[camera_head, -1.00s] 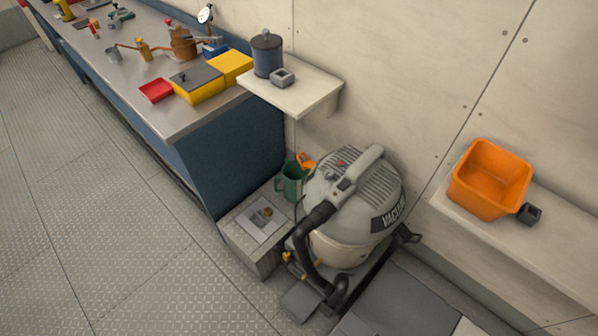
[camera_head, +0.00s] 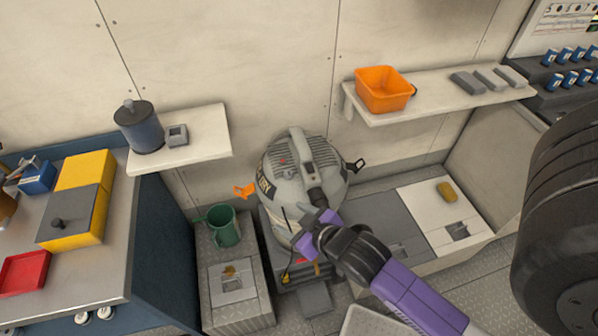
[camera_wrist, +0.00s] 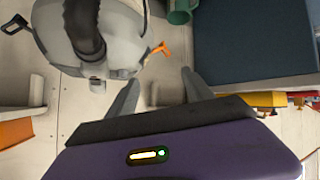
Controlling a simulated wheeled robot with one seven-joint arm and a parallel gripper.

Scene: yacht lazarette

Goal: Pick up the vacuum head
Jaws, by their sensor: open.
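The grey-white vacuum (camera_head: 285,195) stands against the wall, with a ribbed top and a dark hose. A flat grey piece (camera_head: 315,298) lies at floor level in front of it; it may be the vacuum head, but I cannot tell for sure. My gripper (camera_head: 310,235) is in front of the vacuum in the head view and overlaps its lower body and hose. In the wrist view my gripper (camera_wrist: 160,88) has its two fingers apart with nothing between them. The vacuum body (camera_wrist: 120,40) and its dark hose (camera_wrist: 82,30) are at the upper left there.
A green mug (camera_head: 223,225) and an orange item (camera_head: 244,190) are left of the vacuum, near a low metal box (camera_head: 235,310). Shelves hold a blue canister (camera_head: 140,128) and an orange bin (camera_head: 384,90). The workbench (camera_head: 115,270) bounds the left side.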

